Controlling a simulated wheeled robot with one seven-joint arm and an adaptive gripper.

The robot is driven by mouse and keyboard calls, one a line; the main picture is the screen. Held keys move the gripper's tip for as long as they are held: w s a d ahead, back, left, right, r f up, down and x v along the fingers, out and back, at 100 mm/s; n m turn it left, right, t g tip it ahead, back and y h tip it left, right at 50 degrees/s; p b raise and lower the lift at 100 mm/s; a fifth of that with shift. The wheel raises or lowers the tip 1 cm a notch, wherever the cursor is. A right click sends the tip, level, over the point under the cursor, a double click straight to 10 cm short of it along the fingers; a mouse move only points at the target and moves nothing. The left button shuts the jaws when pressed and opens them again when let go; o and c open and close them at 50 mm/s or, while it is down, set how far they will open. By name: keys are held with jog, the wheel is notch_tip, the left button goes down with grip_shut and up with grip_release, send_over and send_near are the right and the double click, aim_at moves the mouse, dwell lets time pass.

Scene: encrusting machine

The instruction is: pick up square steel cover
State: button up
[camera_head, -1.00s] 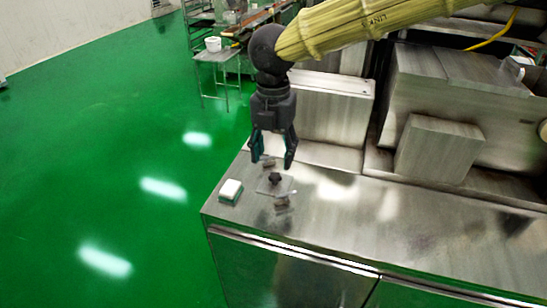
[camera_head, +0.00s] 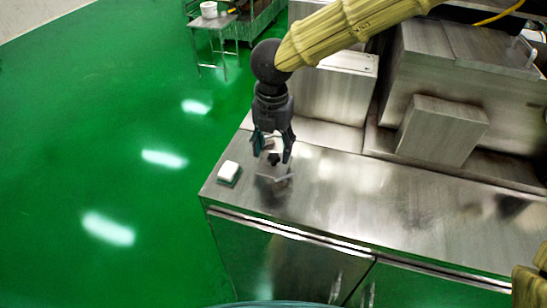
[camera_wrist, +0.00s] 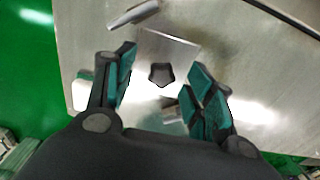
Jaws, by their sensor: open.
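The square steel cover (camera_head: 264,169) lies flat on the steel counter, a thin plate hard to tell from the metal around it. In the wrist view the cover (camera_wrist: 167,47) shows faint edges and a dark star-shaped knob (camera_wrist: 161,74) at its middle. The knob (camera_head: 273,159) also shows in the head view. My gripper (camera_head: 272,157) points down over the cover with its fingers apart. In the wrist view my gripper (camera_wrist: 161,62) has one finger on each side of the knob, with visible gaps. It holds nothing. Whether the fingertips are level with the knob is unclear.
A metal bar handle (camera_wrist: 132,14) lies beside the cover, and another small metal piece (camera_wrist: 172,112) is partly hidden by the right finger. A white and green block (camera_head: 229,172) sits near the counter's left edge. Steel housings (camera_head: 333,92) stand behind. The counter's right front is clear.

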aim_at(274, 155)
jog(key=shift+w+d+f+p, duration=0.15)
jog(key=shift+f+p, duration=0.3)
jog(key=shift+f, duration=0.4)
jog(key=shift+s+f, duration=0.35)
jog(key=shift+s, duration=0.35)
jog(key=shift+s+r, duration=0.1)
jog(key=shift+s, duration=0.25)
jog(key=shift+w+f, duration=0.3)
jog(key=shift+w, duration=0.2)
jog(key=shift+c, duration=0.2)
jog(key=shift+w+f, duration=0.1)
jog(key=shift+w, duration=0.15)
jog(key=c, duration=0.3)
jog(key=shift+s+r, duration=0.2)
jog(key=shift+s, duration=0.2)
grip_shut()
jog(key=shift+w+f, duration=0.1)
jog(key=shift+w, duration=0.1)
